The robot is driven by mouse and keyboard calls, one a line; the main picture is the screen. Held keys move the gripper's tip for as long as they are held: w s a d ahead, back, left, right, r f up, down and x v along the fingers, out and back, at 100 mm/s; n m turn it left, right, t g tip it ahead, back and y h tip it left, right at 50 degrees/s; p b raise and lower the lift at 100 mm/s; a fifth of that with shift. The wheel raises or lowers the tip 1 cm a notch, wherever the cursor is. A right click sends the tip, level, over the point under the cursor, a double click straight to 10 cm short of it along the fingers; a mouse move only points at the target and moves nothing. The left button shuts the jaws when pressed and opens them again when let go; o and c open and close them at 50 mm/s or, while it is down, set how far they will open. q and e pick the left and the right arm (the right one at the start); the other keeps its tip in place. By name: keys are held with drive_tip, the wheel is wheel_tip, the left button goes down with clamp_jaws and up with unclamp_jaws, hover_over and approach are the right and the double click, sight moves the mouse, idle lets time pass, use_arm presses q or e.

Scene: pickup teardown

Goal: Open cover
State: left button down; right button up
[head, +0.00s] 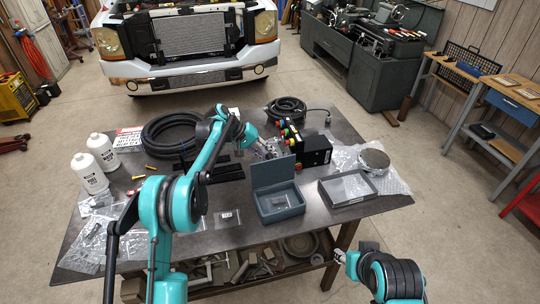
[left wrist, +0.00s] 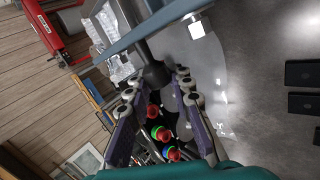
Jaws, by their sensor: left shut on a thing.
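A blue-grey box (head: 281,207) stands on the dark table, and its cover (head: 273,171) is raised roughly upright at the back edge. My left gripper (head: 265,149) is behind the top of the cover. In the left wrist view my left gripper (left wrist: 157,84) is shut on a dark grey tab (left wrist: 154,73) that joins a blue-grey bar (left wrist: 150,27), which looks like the cover's edge. The exact contact is hidden in the head view. My right gripper (head: 345,257) is low, off the table's front edge, and its fingers are too small to read.
A black device with coloured buttons (head: 316,150) stands behind the box. Coiled hose (head: 172,135) and white bottles (head: 90,177) are to the left. The front table strip is mostly clear.

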use_arm(q)
drive_tip(key=shift+a+f, duration=0.2)
drive_tip(key=shift+f, duration=0.1)
drive_tip(key=c, duration=1.6)
unclamp_jaws()
drive_tip(key=shift+o, duration=1.3)
drive_tip(key=shift+w+a, duration=0.1)
drive_tip(key=shift+a, duration=0.05)
drive_tip(key=shift+r, duration=0.1)
drive_tip(key=shift+r, duration=0.2)
drive_tip(key=v, duration=1.1)
drive_tip(key=shift+a, duration=0.4)
